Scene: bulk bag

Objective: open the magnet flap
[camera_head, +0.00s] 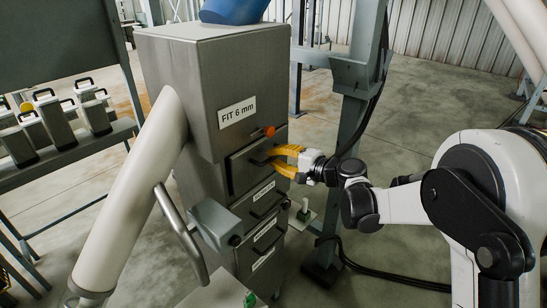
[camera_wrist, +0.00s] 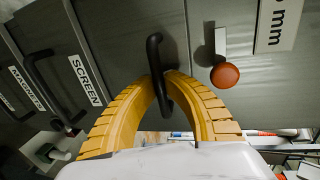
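The grey steel housing (camera_head: 170,80) has several stacked flaps with black bar handles. My gripper (camera_head: 273,158) has yellow ribbed fingers at the handle (camera_wrist: 155,50) of the uppermost flap (camera_head: 240,172), under the "FIT 6 mm" sign. In the wrist view the fingertips (camera_wrist: 160,76) meet on both sides of this handle, apparently shut on it. A "SCREEN" label (camera_wrist: 86,80) sits beside this flap's lower edge. The held flap looks closed.
An orange knob (camera_wrist: 225,75) is close to the right finger; it also shows in the head view (camera_head: 269,132). A grey box (camera_head: 215,222) juts out left of the lower flaps. A steel post (camera_head: 352,120) with cables stands behind my gripper. Open floor (camera_head: 430,90) lies beyond.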

